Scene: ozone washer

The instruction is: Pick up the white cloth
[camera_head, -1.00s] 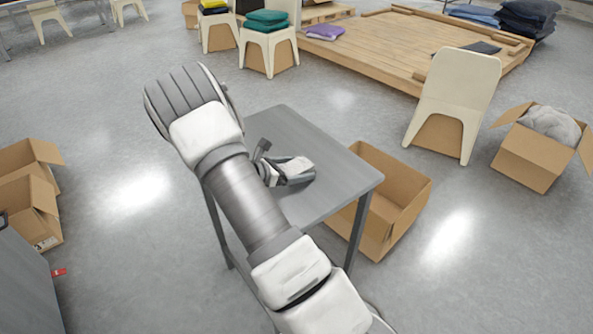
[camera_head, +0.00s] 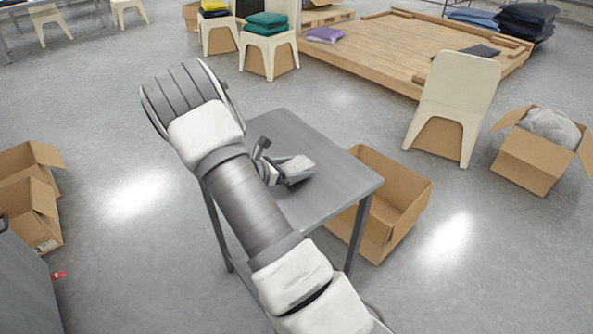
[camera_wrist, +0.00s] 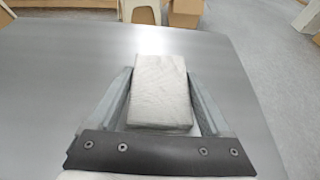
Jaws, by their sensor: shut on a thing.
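The white cloth (camera_wrist: 160,92) is a folded, block-like bundle with a wrinkled surface. In the wrist view it sits between the two fingers of my gripper (camera_wrist: 163,100), which is shut on it. In the head view the cloth (camera_head: 298,164) shows as a pale patch at my gripper (camera_head: 290,172), over the small grey table (camera_head: 342,181). My arm hides part of the gripper and the table's left side. I cannot tell whether the cloth still touches the tabletop.
An open cardboard box (camera_head: 405,200) stands on the floor right of the table. A cream chair (camera_head: 457,90) and a box with a grey bundle (camera_head: 530,160) are farther right. A wooden platform (camera_head: 400,45) lies behind. Boxes (camera_head: 35,205) stand at the left. Floor between is clear.

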